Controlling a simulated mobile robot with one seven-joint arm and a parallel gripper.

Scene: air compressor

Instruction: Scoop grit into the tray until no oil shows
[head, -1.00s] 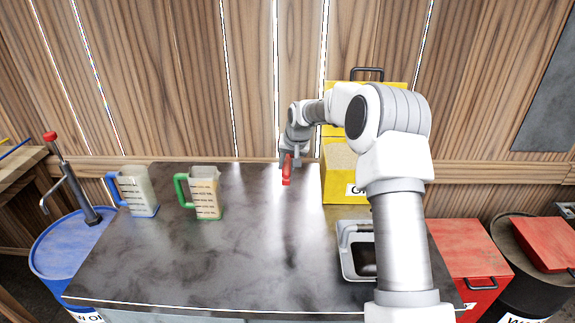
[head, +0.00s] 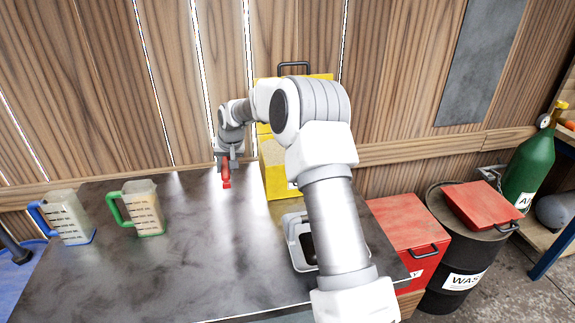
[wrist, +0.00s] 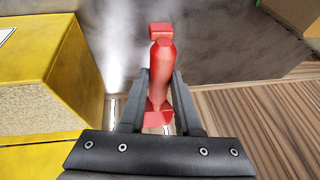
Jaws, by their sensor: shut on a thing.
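My gripper (head: 228,160) is shut on a red scoop (head: 226,174) and holds it above the table's back part, left of the yellow grit bin (head: 277,180). In the wrist view, the red scoop (wrist: 161,60) stands between both fingers of my gripper (wrist: 161,82); whether it holds grit cannot be told. The bin's open front shows pale grit (wrist: 40,108) at left in that view. The grey-white tray (head: 292,234) sits on the table's right side, partly hidden by my arm. Its inside looks dark; how much oil shows is unclear.
A blue-handled jug (head: 68,218) and a green-handled jug (head: 143,208) stand on the dark table (head: 190,265) at left. Its middle is clear. A red box (head: 405,235), a black waste drum (head: 460,265) and a green cylinder (head: 530,170) stand to the right.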

